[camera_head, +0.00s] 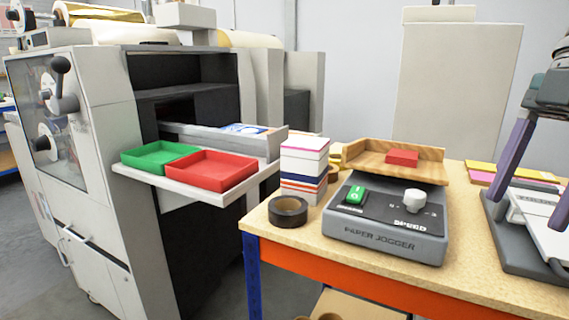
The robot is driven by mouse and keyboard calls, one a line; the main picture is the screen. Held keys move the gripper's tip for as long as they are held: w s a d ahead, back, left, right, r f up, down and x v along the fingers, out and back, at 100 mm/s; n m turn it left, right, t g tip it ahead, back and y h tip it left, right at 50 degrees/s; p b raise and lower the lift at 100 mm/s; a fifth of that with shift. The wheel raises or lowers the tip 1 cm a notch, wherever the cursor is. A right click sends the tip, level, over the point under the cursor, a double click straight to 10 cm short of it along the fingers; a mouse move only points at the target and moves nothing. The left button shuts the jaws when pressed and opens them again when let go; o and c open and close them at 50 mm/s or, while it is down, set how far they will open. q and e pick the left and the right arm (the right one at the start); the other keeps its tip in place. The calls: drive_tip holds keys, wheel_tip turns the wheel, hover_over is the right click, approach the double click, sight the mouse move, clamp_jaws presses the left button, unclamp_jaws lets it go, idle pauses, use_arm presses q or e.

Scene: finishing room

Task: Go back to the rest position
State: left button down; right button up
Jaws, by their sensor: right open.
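My left gripper is not in view.
The wooden worktable (480,268) holds a paper jogger (385,225), a wooden tray (365,160) with a red block (402,157), a card stack (303,170) and black tape (288,211). Left, a machine shelf (215,198) carries green (152,155) and red (212,170) trays.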

drive_tip(key=s+a+f+m+h+p, duration=0.2)
drive_tip(key=a+f, duration=0.3)
drive_tip(key=f, duration=0.2)
drive_tip(key=s+a+f+m+t+p, duration=0.2)
drive_tip(key=s+a+m+p, duration=0.15)
drive_tip(key=s+m, duration=0.2)
drive_tip(key=s+a+f+m+t+p, duration=0.1)
drive_tip(key=s+a+f+m+p, duration=0.1)
drive_tip(key=s+a+m, duration=0.35)
drive_tip(key=s+d+r+m+t+h+p, duration=0.1)
drive_tip(key=s+d+r+m+t+p, duration=0.1)
drive_tip(key=s+d+r+m, duration=0.4)
use_arm(q)
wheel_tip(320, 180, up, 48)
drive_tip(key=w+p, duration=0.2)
drive_tip(key=p, duration=3.6)
use_arm(e)
wheel_tip(320, 180, up, 37)
drive_tip(key=s+a, duration=0.1)
drive_tip(key=a, duration=0.1)
drive_tip(key=shift+s+r+n+h, duration=0.15)
drive_tip(key=shift+s+n+h, duration=0.15)
drive_tip(key=shift+n, duration=0.1)
